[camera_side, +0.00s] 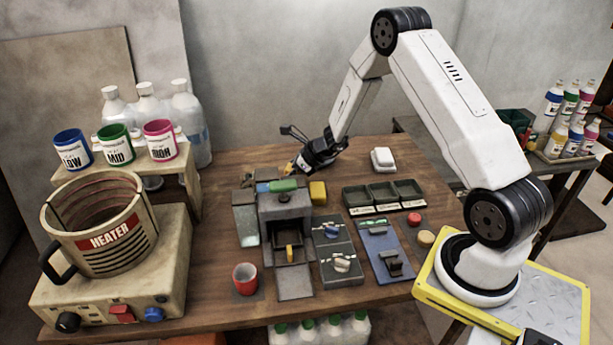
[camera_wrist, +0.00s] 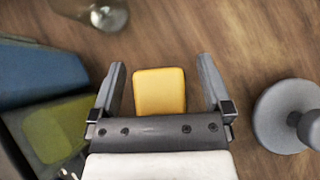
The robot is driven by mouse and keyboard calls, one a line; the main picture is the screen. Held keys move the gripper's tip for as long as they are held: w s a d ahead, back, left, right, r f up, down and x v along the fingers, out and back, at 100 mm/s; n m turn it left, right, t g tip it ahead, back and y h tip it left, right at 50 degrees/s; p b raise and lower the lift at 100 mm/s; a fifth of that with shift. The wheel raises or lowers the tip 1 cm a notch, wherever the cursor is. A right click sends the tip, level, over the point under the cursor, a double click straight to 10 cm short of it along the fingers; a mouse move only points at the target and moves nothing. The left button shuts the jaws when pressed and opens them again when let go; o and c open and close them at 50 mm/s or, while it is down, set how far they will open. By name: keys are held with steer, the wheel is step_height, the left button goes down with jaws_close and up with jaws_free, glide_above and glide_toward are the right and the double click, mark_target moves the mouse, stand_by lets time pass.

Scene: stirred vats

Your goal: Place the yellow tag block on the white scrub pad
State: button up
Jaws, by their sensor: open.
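My gripper (camera_side: 296,168) is low behind the grey machine, its fingers pointing down and left. In the wrist view the gripper (camera_wrist: 165,85) is open, with a yellow block (camera_wrist: 159,91) between its fingers and a gap on each side. A small yellow-orange piece (camera_side: 288,168) shows at the fingertips in the side view, apparently this same block. A white pad (camera_side: 383,154), likely the scrub pad, lies at the back right of the table with nothing on it. The wrist view does not show the pad.
The grey machine (camera_side: 286,215), with a green piece on top, stands in front of my gripper. A larger yellow block (camera_side: 317,194) is at its right side. A dark compartment tray (camera_side: 384,196) lies in front of the pad. A grey round piece (camera_wrist: 288,116) is right of my fingers.

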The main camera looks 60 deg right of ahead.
mark_target(289, 166)
steer(key=shift+c, duration=0.2)
jaws_close()
steer(key=shift+r, duration=0.1)
steer(key=shift+r, duration=1.6)
steer(key=s+a+r, duration=0.3)
steer(key=s+r, duration=0.6)
steer(key=s, duration=0.4)
steer(key=shift+s+a+r, duration=0.2)
steer(key=shift+s+r, duration=0.1)
steer(key=shift+r, duration=0.05)
